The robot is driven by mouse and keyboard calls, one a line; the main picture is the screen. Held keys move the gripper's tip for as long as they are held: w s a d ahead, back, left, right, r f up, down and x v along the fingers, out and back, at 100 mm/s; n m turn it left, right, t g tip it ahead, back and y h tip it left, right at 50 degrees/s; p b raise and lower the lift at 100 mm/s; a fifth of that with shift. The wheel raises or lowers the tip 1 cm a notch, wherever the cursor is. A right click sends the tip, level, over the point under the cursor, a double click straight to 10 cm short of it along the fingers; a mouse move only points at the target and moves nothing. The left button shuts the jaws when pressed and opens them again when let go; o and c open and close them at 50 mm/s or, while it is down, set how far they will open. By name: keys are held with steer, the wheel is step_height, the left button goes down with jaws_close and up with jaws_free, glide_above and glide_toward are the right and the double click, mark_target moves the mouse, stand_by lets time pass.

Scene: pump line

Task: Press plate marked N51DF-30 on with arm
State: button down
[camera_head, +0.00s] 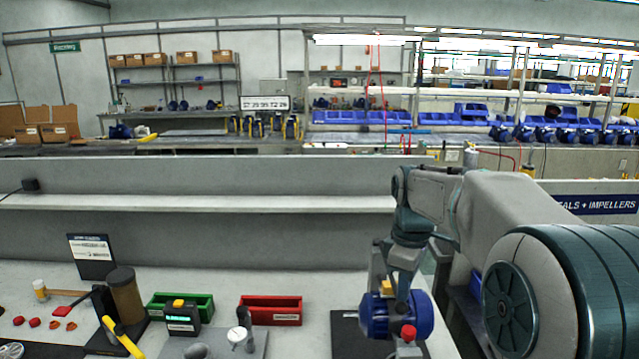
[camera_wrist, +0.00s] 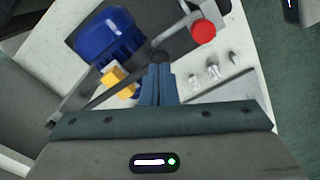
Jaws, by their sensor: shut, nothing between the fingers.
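A blue pump (camera_head: 400,314) with a yellow block (camera_head: 388,287) on top and a red cap (camera_head: 408,332) in front stands on the bench at lower right. In the wrist view the blue body (camera_wrist: 108,38) is upper left, the yellow block (camera_wrist: 117,80) left of my fingers, and the red cap (camera_wrist: 203,31) upper right. My gripper (camera_wrist: 159,70) is shut and empty, its fingertips near a dark round part of the pump; I cannot tell if they touch. In the head view my arm reaches down at the pump. I can read no N51DF-30 marking in either view.
A green bin (camera_head: 181,306), a red bin (camera_head: 271,311) and a tester with a green display (camera_head: 181,318) stand left of the pump. A mallet (camera_head: 65,293) and small red parts lie further left. A low wall with a ledge (camera_head: 200,203) runs behind.

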steer(key=shift+s+f, duration=0.1)
steer(key=shift+f, duration=0.65)
stand_by(0.8)
step_height(320, 180, up, 6)
steer(key=p, duration=0.5)
steer(key=shift+r, duration=0.15)
